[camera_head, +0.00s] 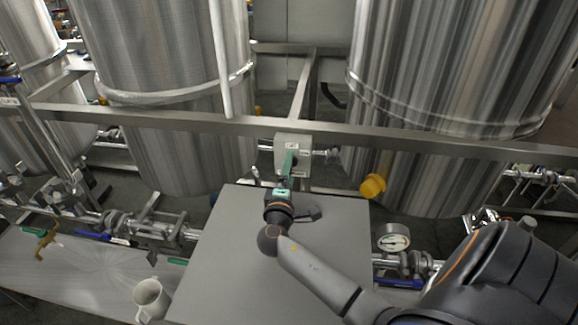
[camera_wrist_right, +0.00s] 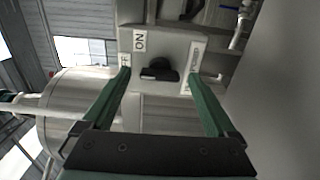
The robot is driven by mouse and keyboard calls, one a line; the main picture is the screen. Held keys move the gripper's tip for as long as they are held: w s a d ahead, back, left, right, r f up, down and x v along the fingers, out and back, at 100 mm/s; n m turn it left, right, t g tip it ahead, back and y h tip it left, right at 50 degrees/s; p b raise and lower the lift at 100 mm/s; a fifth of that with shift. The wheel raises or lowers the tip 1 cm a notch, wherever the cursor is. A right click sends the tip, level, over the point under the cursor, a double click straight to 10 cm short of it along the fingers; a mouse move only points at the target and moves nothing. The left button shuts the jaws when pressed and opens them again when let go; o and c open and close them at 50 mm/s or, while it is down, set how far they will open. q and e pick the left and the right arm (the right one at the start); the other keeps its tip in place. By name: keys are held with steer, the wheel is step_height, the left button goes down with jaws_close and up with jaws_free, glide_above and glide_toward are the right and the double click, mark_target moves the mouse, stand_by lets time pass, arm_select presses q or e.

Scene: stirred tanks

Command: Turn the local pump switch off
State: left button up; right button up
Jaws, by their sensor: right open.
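The local pump switch is a light grey box (camera_head: 305,142) on the metal frame between two tanks. In the right wrist view the box face (camera_wrist_right: 172,45) carries a black knob (camera_wrist_right: 158,70) lying roughly across the picture. An ON label (camera_wrist_right: 139,40) is above the knob, and an OFF label at upper left is partly covered by a finger. Another label is on the right. My right gripper (camera_wrist_right: 159,76) is open, its green fingers on either side of the knob, apparently not touching it. In the head view the gripper (camera_head: 288,165) hides the knob. My left gripper is not in view.
A grey cabinet top (camera_head: 230,245) lies below my right arm. A pressure gauge (camera_head: 392,238) and a yellow cap (camera_head: 373,186) are to the right. Steel tanks (camera_head: 175,90) and a horizontal rail (camera_head: 190,121) bound the space.

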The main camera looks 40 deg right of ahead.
steer(key=b+v, duration=0.1)
steer(key=v, duration=1.1)
steer(key=shift+s+a+b, duration=0.1)
steer(key=shift+a+b, duration=0.15)
steer(key=shift+b, duration=0.15)
steer(key=shift+a, duration=0.1)
